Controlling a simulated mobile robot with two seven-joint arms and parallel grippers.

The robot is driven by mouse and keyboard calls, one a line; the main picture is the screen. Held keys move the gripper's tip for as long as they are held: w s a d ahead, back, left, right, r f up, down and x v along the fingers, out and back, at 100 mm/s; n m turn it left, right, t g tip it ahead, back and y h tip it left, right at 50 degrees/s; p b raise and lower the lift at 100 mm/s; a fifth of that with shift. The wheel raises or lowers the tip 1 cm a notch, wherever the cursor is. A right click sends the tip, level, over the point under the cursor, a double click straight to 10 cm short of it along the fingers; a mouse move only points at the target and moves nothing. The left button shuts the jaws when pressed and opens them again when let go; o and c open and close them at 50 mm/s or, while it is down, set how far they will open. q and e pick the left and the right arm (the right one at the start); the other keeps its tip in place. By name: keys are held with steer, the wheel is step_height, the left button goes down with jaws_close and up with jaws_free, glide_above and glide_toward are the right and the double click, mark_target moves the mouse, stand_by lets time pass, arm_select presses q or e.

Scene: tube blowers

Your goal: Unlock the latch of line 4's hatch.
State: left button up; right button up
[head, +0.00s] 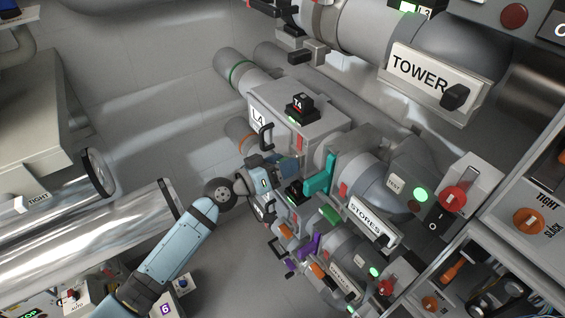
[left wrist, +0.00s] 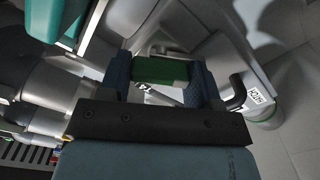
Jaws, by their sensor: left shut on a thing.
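The line 4 unit is a grey box with an L4 label (head: 258,118) and a black bar handle (head: 266,138) on its near side. My left gripper (head: 282,168) is at the lower end of this box. In the left wrist view, its two dark blue fingers are shut on a green block (left wrist: 160,69), which looks like the hatch latch. The block sits between the fingertips, close to a grey housing with a dark handle (left wrist: 237,93) and a small white label. In the head view the gripper hides the latch. My right gripper is not in view.
A teal lever (head: 320,176) stands close to the right of the gripper; it shows in the left wrist view (left wrist: 52,18) too. The STORES unit (head: 366,219) and several small coloured levers lie lower right. The TOWER unit (head: 425,75) is upper right. Floor left of L4 is clear.

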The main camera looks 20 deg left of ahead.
arm_select(q)
steer(key=n+p, duration=0.1)
steer(key=n, duration=0.4)
steer(key=shift+n, duration=0.3)
steer(key=n+p, duration=0.1)
steer(key=n, duration=0.4)
steer(key=shift+p, duration=0.4)
steer(key=shift+n, duration=0.6)
steer(key=o, duration=0.9)
steer(key=shift+c, duration=0.2)
steer(key=shift+o, duration=0.3)
steer(key=shift+s+a, duration=0.1)
